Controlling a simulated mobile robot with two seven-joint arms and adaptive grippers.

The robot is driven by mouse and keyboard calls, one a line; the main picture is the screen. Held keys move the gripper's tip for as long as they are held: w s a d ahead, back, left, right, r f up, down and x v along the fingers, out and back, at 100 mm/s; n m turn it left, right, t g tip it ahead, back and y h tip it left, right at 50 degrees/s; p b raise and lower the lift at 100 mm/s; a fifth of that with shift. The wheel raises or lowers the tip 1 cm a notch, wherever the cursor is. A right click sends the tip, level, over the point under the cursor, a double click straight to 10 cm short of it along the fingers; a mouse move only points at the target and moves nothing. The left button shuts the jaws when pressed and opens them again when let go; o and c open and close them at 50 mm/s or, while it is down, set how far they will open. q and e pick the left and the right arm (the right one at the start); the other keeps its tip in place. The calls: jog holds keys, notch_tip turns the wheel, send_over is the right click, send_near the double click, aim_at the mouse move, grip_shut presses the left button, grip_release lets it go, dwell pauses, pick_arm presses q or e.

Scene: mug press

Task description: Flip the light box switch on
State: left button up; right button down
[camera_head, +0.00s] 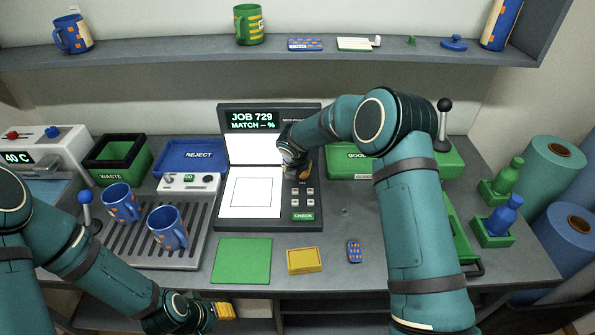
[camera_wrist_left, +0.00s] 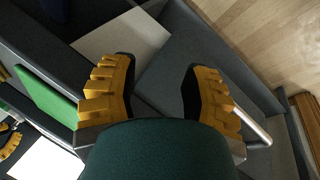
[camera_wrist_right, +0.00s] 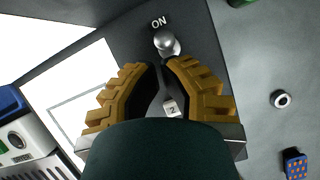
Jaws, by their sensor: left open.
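The light box (camera_head: 255,226) is a dark console in the middle of the table, with a white panel and a display reading "JOB 729, MATCH -- %". My right gripper (camera_head: 303,168) is over its right side and hides the switch in the head view. In the right wrist view the switch (camera_wrist_right: 166,42) is a silver knob below the label "ON". The right fingertips (camera_wrist_right: 161,64) are nearly together right at the knob, with no object seen between them; contact is unclear. My left gripper (camera_wrist_left: 160,78) is open and empty, low by the table's front edge.
Two blue mugs (camera_head: 168,228) stand on the slatted tray left of the light box. A green mat (camera_head: 241,261), a yellow block (camera_head: 304,261) and a small blue item (camera_head: 354,251) lie in front. Green bottles' holders stand at the right. A blue REJECT tray (camera_head: 190,158) is behind.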

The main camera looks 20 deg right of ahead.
jog(key=shift+r+p, duration=0.6)
jog(key=shift+r, duration=0.2)
pick_arm(q)
jog(key=shift+r, duration=0.7)
